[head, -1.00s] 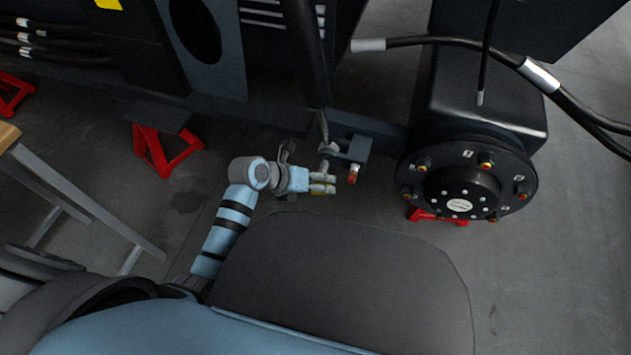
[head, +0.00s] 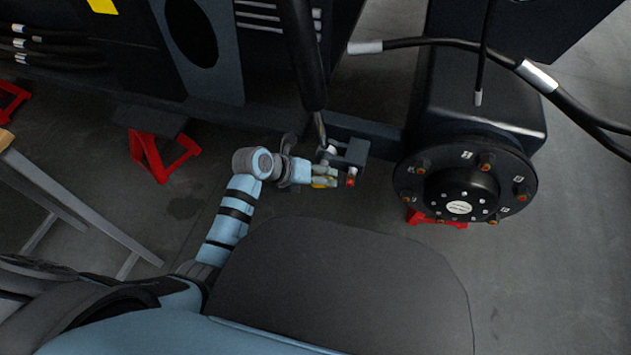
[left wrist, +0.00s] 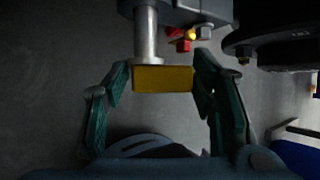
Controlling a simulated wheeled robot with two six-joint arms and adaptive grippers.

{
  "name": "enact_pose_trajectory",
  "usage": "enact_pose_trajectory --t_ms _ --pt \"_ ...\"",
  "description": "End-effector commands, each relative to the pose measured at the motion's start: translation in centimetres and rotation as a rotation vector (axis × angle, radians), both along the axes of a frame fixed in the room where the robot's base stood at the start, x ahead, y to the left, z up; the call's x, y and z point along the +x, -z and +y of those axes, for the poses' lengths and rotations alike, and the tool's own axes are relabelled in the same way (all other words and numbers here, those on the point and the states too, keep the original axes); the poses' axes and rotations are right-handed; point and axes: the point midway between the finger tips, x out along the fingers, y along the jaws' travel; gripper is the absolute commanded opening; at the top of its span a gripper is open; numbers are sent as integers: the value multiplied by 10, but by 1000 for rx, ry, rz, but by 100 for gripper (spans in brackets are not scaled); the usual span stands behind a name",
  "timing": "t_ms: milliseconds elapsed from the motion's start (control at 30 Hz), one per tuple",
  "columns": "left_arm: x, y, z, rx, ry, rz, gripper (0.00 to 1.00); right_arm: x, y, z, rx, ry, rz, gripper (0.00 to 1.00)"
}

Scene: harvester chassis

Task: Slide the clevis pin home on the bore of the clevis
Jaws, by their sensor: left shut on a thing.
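My left gripper (head: 324,176) reaches in from the left in the head view, just below the dark clevis (head: 345,153) on the machine frame. In the left wrist view my left gripper (left wrist: 162,76) is shut on the yellow head of the clevis pin (left wrist: 163,79), with one finger at each side. The pin's silver shank (left wrist: 146,38) points up in that view to the underside of the dark clevis (left wrist: 188,10). Its upper end is hidden there, and I cannot tell how deep it sits in the bore. A length of shank shows below the clevis. My right gripper is not in view.
A dark cylinder (head: 305,60) with a bright rod comes down to the clevis. A small red-tipped fitting (head: 350,182) sits beside my gripper. A round wheel hub (head: 465,180) stands to the right, a red stand (head: 160,155) to the left. The floor below right is clear.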

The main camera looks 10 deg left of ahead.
Motion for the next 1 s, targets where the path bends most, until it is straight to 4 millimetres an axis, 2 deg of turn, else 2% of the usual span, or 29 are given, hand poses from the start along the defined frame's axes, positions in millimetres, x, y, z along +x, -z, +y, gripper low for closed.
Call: enact_pose_trajectory --t_ms 1000 --pt "46 1 -4 -2 0 -1 12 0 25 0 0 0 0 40"
